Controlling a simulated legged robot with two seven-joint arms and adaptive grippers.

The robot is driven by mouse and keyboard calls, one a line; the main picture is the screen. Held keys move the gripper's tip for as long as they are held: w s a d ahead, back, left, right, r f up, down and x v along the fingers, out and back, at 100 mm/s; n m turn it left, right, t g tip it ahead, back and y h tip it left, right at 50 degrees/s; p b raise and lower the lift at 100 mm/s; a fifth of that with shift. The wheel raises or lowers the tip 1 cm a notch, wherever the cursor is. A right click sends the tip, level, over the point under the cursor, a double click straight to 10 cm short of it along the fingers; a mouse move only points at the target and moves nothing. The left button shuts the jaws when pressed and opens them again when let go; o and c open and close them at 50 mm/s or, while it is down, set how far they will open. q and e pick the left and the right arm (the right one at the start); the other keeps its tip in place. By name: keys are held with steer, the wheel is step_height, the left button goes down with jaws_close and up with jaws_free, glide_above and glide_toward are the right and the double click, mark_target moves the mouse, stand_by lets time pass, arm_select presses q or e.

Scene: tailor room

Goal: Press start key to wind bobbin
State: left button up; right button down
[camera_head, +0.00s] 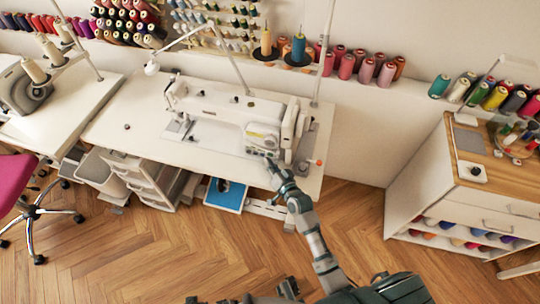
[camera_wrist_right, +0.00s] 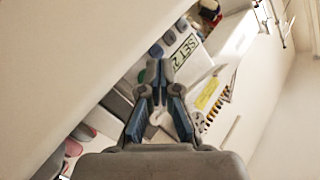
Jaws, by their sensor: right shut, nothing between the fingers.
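The white sewing machine (camera_head: 215,108) stands on a white table. A control panel with a yellow label (camera_head: 262,133) is on the front of its right end. My right gripper (camera_head: 268,163) is close in front of and below this panel, its fingers shut and empty. In the right wrist view, the fingertips (camera_wrist_right: 154,68) come together over the machine's panel. My left gripper is not in view.
The white table (camera_head: 120,107) has bare room left of the machine. Thread cones (camera_head: 299,47) stand on a stand behind it. A drawer unit (camera_head: 150,180) and a blue item (camera_head: 226,193) are below. A cabinet (camera_head: 450,190) stands at the right, and a pink chair (camera_head: 14,180) at the left.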

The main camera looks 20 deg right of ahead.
steer(key=shift+w, duration=0.1)
stand_by(0.4)
steer(key=shift+w+d, duration=0.25)
